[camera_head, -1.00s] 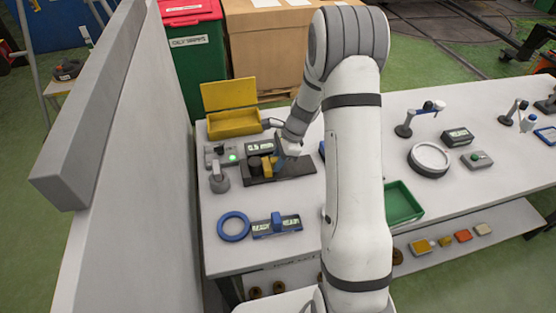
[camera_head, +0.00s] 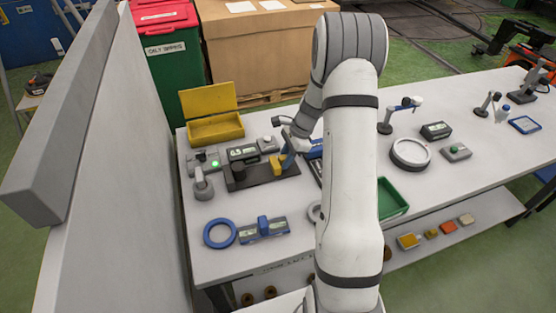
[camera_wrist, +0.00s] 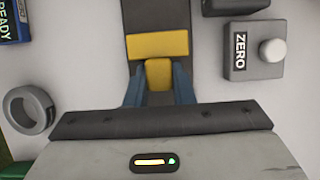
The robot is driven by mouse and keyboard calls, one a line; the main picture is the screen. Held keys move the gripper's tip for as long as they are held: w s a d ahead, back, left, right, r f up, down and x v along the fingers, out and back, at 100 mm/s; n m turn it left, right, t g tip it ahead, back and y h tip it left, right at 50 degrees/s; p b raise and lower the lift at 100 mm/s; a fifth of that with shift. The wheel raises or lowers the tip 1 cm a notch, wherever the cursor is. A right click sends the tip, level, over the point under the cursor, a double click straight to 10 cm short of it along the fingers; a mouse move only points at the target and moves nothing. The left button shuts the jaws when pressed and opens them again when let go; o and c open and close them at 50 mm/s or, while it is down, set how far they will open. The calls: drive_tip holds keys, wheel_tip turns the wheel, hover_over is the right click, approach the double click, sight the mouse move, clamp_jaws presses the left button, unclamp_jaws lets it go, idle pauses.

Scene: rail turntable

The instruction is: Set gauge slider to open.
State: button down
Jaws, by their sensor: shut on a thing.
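The gauge slider is a yellow block (camera_head: 275,164) on a dark flat gauge base (camera_head: 258,180) at the left of the bench. A black post (camera_head: 238,173) stands on the base left of the slider, with a clear gap between them. My gripper (camera_head: 287,160) has blue fingers and is at the slider's right side. In the wrist view the fingers (camera_wrist: 158,84) are shut on the slider's yellow knob (camera_wrist: 158,73), below its wider yellow bar (camera_wrist: 157,45). The fingertips are partly hidden in the head view.
A display box (camera_head: 243,154) stands behind the base. A grey ZERO box (camera_wrist: 252,60) is beside the rail. A yellow open bin (camera_head: 215,130), a blue ring (camera_head: 219,232) and a green tray (camera_head: 393,198) are nearby. A white wall (camera_head: 110,190) bounds the left.

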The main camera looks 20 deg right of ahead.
drive_tip(key=shift+d, duration=0.2)
drive_tip(key=c, duration=1.4)
unclamp_jaws()
drive_tip(key=shift+d, duration=0.1)
drive_tip(key=shift+c, duration=0.2)
drive_tip(key=shift+o, duration=1)
drive_tip(key=b+v, duration=0.1)
drive_tip(key=v, duration=0.6)
drive_tip(key=shift+r, duration=0.45)
